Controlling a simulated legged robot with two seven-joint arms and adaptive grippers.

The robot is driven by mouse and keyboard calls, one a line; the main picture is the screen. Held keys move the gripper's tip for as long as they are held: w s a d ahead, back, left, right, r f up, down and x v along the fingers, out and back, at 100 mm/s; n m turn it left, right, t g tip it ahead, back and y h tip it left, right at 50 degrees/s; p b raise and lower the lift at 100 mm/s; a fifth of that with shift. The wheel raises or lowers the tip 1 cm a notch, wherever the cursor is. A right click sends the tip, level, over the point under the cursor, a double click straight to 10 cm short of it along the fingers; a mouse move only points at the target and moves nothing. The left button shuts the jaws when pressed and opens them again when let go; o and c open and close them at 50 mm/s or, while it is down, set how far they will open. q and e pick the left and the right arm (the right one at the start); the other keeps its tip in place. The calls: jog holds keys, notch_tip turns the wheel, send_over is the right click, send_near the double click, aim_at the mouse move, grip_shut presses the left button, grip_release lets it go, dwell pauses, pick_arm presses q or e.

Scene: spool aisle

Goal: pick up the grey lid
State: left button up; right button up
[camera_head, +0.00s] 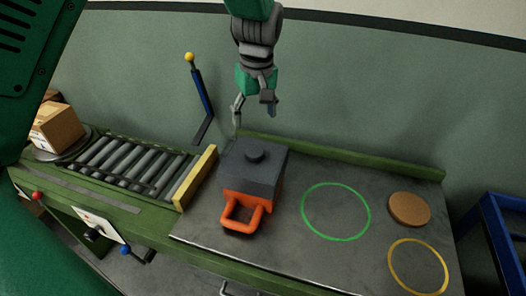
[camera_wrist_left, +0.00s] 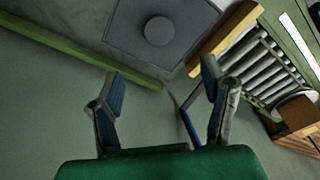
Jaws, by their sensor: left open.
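The grey lid (camera_head: 254,157) with a round knob sits on an orange box (camera_head: 245,205) with a handle on its front, standing on the bench. In the left wrist view the lid (camera_wrist_left: 187,28) is at the top, beyond the fingertips. My left gripper (camera_head: 254,110) is open and empty, behind and above the lid in the head view, apart from it. Its two spread fingers also show in the left wrist view (camera_wrist_left: 160,85), with nothing between them. My right gripper is not in view.
A roller conveyor (camera_head: 130,162) with a yellow end stop (camera_head: 195,178) lies left of the box. A green ring (camera_head: 336,238), a yellow ring (camera_head: 418,290) and a brown disc (camera_head: 409,209) are on the bench at right. A green rail (camera_head: 340,157) runs along the back.

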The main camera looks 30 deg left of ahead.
pick_arm(q)
send_over(255, 152)
notch_tip(255, 152, down, 6)
jog(key=shift+f, duration=0.2)
jog(key=shift+w+a+f, duration=0.1)
jog(key=shift+a+f, duration=0.2)
jog(key=shift+f, duration=0.25)
notch_tip(255, 152, down, 4)
jog(key=shift+d+f, duration=0.15)
jog(key=shift+f, duration=0.05)
jog(key=shift+d+f, duration=0.1)
jog(key=shift+f, duration=0.2)
jog(key=c, duration=1.3)
